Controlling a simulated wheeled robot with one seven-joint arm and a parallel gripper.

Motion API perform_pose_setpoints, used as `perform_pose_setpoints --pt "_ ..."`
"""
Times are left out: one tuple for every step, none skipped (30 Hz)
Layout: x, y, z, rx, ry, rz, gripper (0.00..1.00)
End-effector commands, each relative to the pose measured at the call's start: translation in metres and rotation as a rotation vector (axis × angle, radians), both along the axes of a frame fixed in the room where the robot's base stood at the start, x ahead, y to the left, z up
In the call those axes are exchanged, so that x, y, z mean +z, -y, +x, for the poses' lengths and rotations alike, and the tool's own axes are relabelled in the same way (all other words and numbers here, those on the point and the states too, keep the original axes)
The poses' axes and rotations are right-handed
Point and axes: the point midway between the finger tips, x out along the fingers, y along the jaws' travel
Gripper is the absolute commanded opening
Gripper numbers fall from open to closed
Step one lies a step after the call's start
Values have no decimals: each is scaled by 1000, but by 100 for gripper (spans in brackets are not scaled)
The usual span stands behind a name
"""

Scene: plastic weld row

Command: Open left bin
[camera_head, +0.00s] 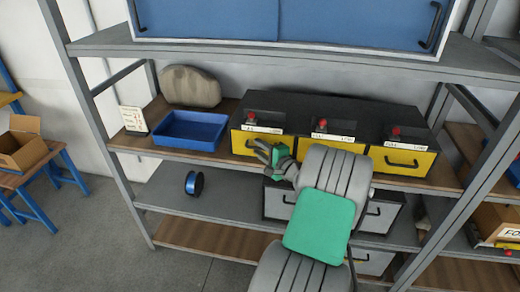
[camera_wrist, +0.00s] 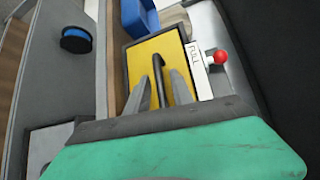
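The left bin has a yellow front (camera_head: 239,138) with a black handle, at the left end of a dark row on the middle shelf. It looks shut. A white label and a red knob sit above its front. My gripper (camera_head: 263,151) is in front of the bin, partly covering its handle. In the wrist view the yellow front (camera_wrist: 140,62) fills the middle, with the black handle (camera_wrist: 158,80) between my two grey fingers (camera_wrist: 162,88). The fingers are spread with gaps beside the handle; contact is not clear.
Two more yellow-fronted bins (camera_head: 403,161) stand to the right. A blue tray (camera_head: 187,132) sits to the left, near a grey-brown rounded object (camera_head: 190,86). A blue spool (camera_head: 194,183) stands on the shelf below, beside grey drawers (camera_head: 277,203). A shelf post (camera_head: 103,130) stands left.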

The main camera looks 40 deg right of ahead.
Motion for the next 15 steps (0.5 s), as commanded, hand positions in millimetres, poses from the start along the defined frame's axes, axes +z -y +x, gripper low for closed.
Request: perform_pose_setpoints --pt "0 0 0 0 0 0 23" --pt "0 0 0 0 0 0 20" --pt "0 0 0 0 0 0 17" --pt "0 0 0 0 0 -1 15" --pt "0 0 0 0 0 -1 12" --pt "0 0 0 0 0 -1 9" --pt "0 0 0 0 0 -1 6" --pt "0 0 0 0 0 -1 4" --pt "0 0 0 0 0 -1 1" --pt "0 0 0 0 0 -1 0" --pt "0 0 0 0 0 -1 0" --pt "0 0 0 0 0 -1 0" --pt "0 0 0 0 0 -1 0" --pt "0 0 -1 0 0 -1 0" --pt "0 0 -1 0 0 0 0"
